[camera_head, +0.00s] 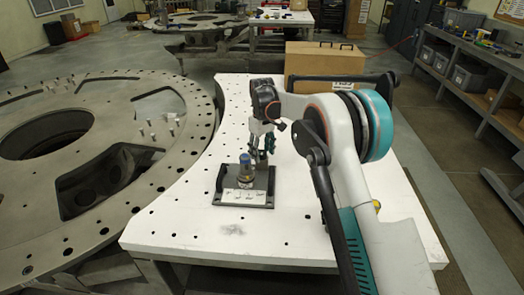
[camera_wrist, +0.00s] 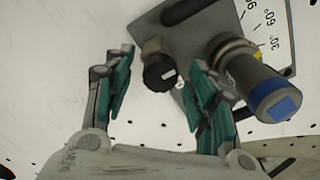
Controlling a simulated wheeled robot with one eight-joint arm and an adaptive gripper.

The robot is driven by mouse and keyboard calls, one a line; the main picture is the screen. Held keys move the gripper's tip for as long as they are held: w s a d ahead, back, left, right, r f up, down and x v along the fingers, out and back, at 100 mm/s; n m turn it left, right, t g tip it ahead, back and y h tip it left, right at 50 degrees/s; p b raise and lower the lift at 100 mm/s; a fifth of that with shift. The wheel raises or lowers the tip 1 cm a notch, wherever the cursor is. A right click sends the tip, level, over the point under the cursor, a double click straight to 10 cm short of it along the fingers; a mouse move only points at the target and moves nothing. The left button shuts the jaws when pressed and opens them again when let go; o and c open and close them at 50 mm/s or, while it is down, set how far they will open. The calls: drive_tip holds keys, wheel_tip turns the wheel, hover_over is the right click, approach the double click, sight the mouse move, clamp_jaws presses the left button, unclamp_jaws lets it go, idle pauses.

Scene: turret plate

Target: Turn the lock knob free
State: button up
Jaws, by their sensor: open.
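The lock knob (camera_wrist: 158,74) is a small black knob with a white mark and a brass-coloured collar behind it, at the edge of a grey plate (camera_wrist: 195,25) in the wrist view. My gripper (camera_wrist: 160,88) is open, with one teal-padded finger on each side of the knob in the picture. I see no finger touching it; the depth between them is hard to tell. In the head view my gripper (camera_head: 262,145) hangs over the back of the dark fixture (camera_head: 262,196); the lock knob cannot be made out there.
A grey cylinder with a blue cap (camera_wrist: 270,92) stands close beside my right finger, next to a degree scale (camera_wrist: 262,22). It also shows in the head view (camera_head: 244,162). The fixture stands on a white perforated table (camera_head: 180,222). A large round turret plate (camera_head: 185,135) lies left.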

sight(263, 152)
wheel_tip(263, 152, up, 12)
idle(0.6)
drive_tip(key=s+d+r+m+t+b, duration=0.2)
drive_tip(key=s+d+r, duration=0.3)
drive_tip(key=s+d, duration=0.3)
drive_tip(key=s+d+r+m+t+b, duration=0.1)
drive_tip(key=s+d+r+m+b, duration=0.1)
drive_tip(key=s+d+r, duration=0.65)
drive_tip(key=s+d+f+m+t+b, duration=0.2)
drive_tip(key=s+f, duration=0.6)
drive_tip(key=s, duration=0.5)
drive_tip(key=s+d+f+m+t+b, duration=0.2)
drive_tip(key=s+d+f, duration=0.3)
drive_tip(key=s+f, duration=0.4)
drive_tip(key=s, duration=0.5)
drive_tip(key=shift+s+f+m, duration=0.15)
drive_tip(key=shift+m, duration=0.25)
